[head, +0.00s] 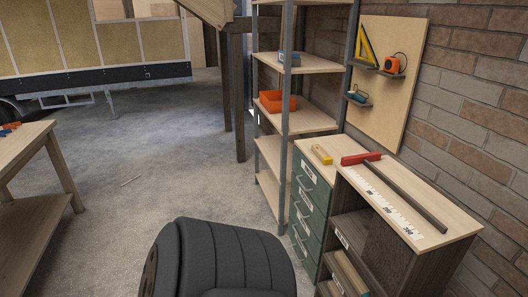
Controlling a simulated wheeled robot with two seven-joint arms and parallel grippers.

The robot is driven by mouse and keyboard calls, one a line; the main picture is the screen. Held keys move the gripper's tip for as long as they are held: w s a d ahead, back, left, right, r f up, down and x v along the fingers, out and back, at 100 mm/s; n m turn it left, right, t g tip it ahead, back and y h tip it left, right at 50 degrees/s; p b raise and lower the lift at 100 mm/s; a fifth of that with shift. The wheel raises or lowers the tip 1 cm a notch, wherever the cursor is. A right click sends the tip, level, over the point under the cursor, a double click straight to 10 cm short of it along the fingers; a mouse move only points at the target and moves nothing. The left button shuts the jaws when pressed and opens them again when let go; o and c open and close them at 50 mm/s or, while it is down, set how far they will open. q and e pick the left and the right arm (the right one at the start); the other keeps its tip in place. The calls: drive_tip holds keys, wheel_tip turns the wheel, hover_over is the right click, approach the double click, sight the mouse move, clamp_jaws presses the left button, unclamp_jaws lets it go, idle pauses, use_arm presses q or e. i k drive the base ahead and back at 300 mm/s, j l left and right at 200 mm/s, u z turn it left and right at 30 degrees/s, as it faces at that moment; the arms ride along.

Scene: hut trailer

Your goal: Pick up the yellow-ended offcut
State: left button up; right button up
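The yellow-ended offcut (321,154) is a small block of light wood and yellow. It lies on the pale top of the green drawer cabinet (310,206), right of the picture's centre. Nothing touches it. Neither of my grippers is in view, so I cannot see whether they are open or shut.
A red-ended dark bar (413,199) and a white measuring strip (392,205) lie right of the offcut. A metal-post shelf (282,150) with an orange bin (276,101) stands behind. A wooden bench (24,141) stands left. Open concrete floor (150,170) lies between.

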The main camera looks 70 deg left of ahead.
sight(325, 158)
drive_tip(key=u, duration=1.95)
